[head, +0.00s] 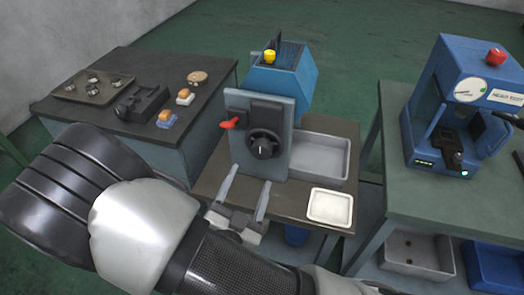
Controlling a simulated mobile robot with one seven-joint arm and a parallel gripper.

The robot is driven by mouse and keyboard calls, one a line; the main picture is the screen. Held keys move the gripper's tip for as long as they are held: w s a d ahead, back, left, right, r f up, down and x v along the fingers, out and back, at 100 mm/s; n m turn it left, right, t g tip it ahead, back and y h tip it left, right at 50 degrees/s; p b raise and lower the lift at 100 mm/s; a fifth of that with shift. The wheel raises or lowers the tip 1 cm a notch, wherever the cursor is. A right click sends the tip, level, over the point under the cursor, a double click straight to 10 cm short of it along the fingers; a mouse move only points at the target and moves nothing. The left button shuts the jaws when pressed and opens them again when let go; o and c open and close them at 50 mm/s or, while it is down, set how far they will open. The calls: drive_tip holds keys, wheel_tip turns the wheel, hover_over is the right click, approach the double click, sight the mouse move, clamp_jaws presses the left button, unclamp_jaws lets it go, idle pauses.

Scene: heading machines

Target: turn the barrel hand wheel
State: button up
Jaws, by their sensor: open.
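The heading machine stands on the middle bench, a blue body (284,80) with an upright grey front plate (273,108). A round black hand wheel (263,145) is on the lower part of that plate. A small red lever (230,123) sticks out at the plate's left edge. My gripper (247,182) is open and empty, with its two pale fingers pointing up toward the plate. It is below and a little left of the wheel in the picture and appears apart from it.
A grey metal tray (337,139) and a white tray (330,192) are on the middle bench (294,214), right of my gripper. The left bench (88,109) holds several small parts. A blue press (448,60) stands on the right bench.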

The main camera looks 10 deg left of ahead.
sight(260, 154)
drive_tip(key=w, duration=0.3)
drive_tip(key=w+d, duration=0.1)
drive_tip(key=w, duration=0.7)
drive_tip(key=shift+w+d+b, duration=0.2)
drive_tip(key=shift+d+b, duration=0.05)
drive_tip(key=shift+b, duration=0.05)
drive_tip(key=c, duration=1)
drive_tip(key=shift+c, duration=0.2)
